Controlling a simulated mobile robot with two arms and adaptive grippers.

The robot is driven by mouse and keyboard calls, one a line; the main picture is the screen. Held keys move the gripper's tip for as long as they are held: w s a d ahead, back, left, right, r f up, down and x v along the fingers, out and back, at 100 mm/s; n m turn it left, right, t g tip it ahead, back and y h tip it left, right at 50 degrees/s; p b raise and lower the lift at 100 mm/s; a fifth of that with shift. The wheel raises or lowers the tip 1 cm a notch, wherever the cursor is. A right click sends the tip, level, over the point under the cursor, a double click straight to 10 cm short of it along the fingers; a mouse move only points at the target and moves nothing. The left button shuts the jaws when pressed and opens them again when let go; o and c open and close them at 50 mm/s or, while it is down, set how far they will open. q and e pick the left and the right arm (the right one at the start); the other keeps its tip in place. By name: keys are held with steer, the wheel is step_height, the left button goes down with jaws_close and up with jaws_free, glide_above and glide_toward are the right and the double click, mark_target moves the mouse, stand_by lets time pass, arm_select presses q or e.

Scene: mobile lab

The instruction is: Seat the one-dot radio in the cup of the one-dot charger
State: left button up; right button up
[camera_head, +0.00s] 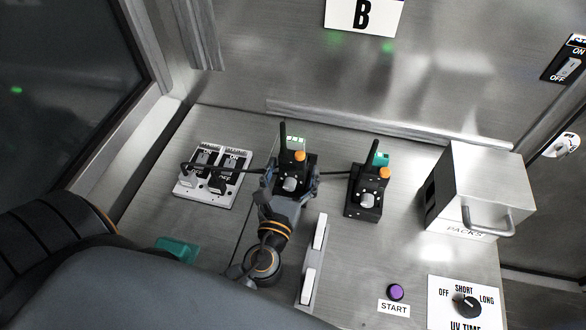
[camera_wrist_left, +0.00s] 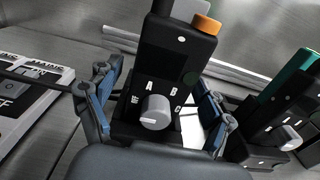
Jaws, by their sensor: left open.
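The one-dot radio (camera_wrist_left: 175,70) is black with an orange cap, a single white dot and a grey knob marked with letters. It stands upright in a black charger base (camera_wrist_left: 128,133) and seems to be down in its cup; the full depth is hidden. In the head view the radio (camera_head: 301,169) shows its antenna. My left gripper (camera_head: 290,184) is open, with one blue-grey finger on each side of the radio's lower part; in the wrist view the gripper (camera_wrist_left: 155,100) shows gaps beside the radio. My right gripper is not in view.
A second radio (camera_head: 382,175) stands in another black charger (camera_head: 362,204) to the right. A mains panel (camera_head: 213,178) with plugs and cables is at left. White strips (camera_head: 314,258), a purple START button (camera_head: 396,292) and a PACKS box (camera_head: 480,190) are nearby.

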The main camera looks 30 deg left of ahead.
arm_select(q)
steer(key=v, duration=1.2)
